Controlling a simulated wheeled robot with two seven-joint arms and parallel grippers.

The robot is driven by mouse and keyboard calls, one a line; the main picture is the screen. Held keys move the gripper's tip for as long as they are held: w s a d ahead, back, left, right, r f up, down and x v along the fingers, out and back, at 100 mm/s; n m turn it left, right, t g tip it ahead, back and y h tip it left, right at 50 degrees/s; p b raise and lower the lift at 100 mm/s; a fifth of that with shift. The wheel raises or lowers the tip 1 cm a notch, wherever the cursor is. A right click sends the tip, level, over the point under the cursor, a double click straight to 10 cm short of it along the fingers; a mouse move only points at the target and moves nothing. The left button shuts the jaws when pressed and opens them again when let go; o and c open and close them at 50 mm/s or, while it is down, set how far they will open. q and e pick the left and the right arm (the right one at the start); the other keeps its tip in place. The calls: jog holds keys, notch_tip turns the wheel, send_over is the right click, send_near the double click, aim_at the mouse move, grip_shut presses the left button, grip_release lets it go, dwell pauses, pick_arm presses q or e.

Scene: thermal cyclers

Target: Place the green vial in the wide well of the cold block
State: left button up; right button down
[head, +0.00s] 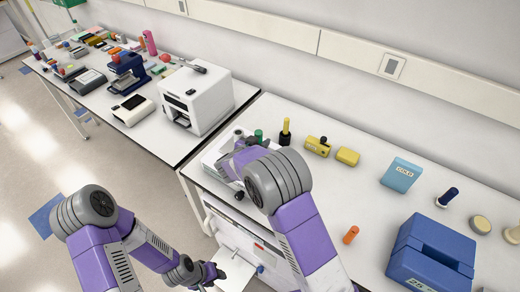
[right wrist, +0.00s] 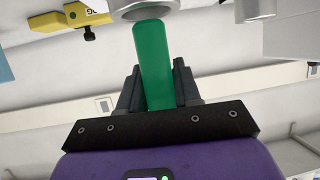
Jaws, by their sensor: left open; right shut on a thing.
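The green vial (right wrist: 154,62) is long and plain in the right wrist view. My right gripper (right wrist: 157,88) is shut on its lower part in that picture, and its other end meets or overlaps a grey metal ring (right wrist: 145,10). I cannot tell whether it touches the ring. In the head view my right gripper (head: 238,157) is over a white unit (head: 211,157) on the near bench, partly hidden by my arm. A green piece (head: 258,134) shows just behind it. My left gripper (head: 210,279) is open and low, near the bench's front. I cannot clearly identify the cold block or its wide well.
A light-blue labelled box (head: 401,174), an orange tube (head: 350,235) and a blue case (head: 432,252) are to the right. A white machine (head: 195,97) stands on the far bench.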

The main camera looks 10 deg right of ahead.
jog(key=shift+w+f, duration=0.1)
jog(key=shift+f, duration=1.65)
jog(key=shift+f, duration=0.1)
jog(key=shift+f, duration=0.1)
jog(key=c, duration=0.8)
grip_release()
jog(key=shift+a+r, duration=0.15)
jog(key=shift+r, duration=0.2)
jog(key=v, duration=1.1)
jog(key=shift+s+a, duration=0.1)
jog(key=shift+s, duration=0.3)
